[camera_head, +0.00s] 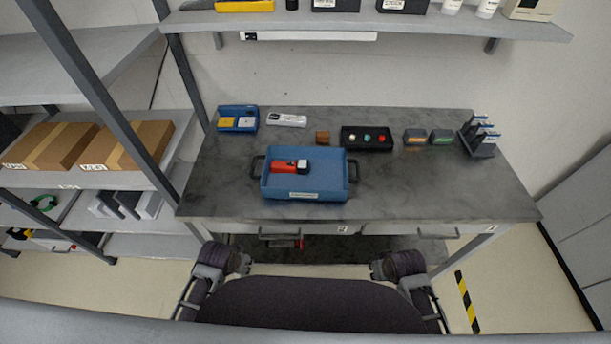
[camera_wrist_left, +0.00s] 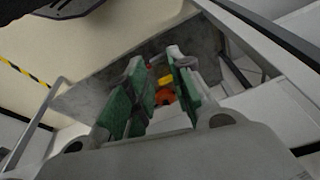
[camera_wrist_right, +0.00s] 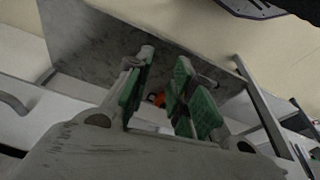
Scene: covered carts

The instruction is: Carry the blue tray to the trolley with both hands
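The blue tray (camera_head: 335,185) lies flat on the grey workbench, left of its middle near the front. It has a black handle on its left and right ends and a pale label on its front wall. A red tool-like object (camera_head: 284,167) and a small white-and-dark block (camera_head: 303,165) lie in it. My left gripper (camera_wrist_left: 157,62) is open and empty in the left wrist view. My right gripper (camera_wrist_right: 164,62) is open and empty in the right wrist view. Both are apart from the tray, which neither wrist view clearly shows. I see no trolley.
Behind the tray on the workbench (camera_head: 430,190) stand a small blue bin (camera_head: 238,119), a brown block (camera_head: 322,137), a black tray (camera_head: 367,138), two small boxes and a rack (camera_head: 480,137). Shelving with cartons (camera_head: 125,146) stands left. A shelf (camera_head: 370,24) hangs above. The bench's front right is clear.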

